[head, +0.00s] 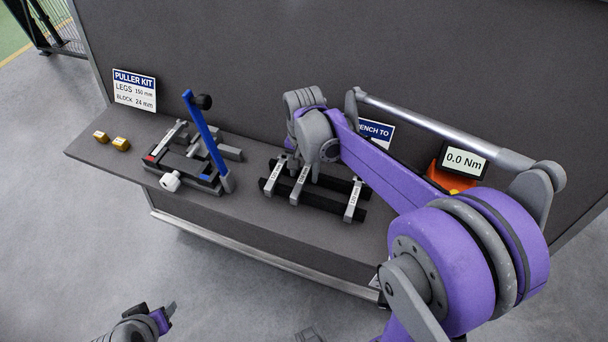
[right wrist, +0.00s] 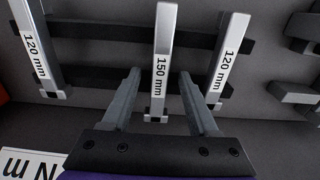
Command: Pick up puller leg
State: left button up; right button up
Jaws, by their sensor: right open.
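Three silver puller legs lie across two black bars on the bench. The middle leg, marked 150 mm (head: 298,188), also shows in the centre of the right wrist view (right wrist: 162,62). A 120 mm leg (head: 272,181) lies to its left in the head view, and another 120 mm leg (head: 353,203) farther to its right. My right gripper (head: 304,170) is open and empty over the rack. In the right wrist view its fingers (right wrist: 158,78) appear on either side of the 150 mm leg; contact is unclear. My left gripper (head: 170,309) is low at the left, away from the bench.
A fixture with a blue lever (head: 206,135) stands left of the rack. Two small brass pieces (head: 112,141) and a puller kit sign (head: 134,89) are at the bench's left end. A 0.0 Nm display (head: 466,160) stands at the right. A grey panel (head: 230,60) rises behind.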

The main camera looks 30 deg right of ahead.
jog(key=shift+f, duration=0.5)
jog(key=shift+c, duration=0.2)
grip_shut()
jog(key=shift+r, duration=0.1)
dwell(0.8)
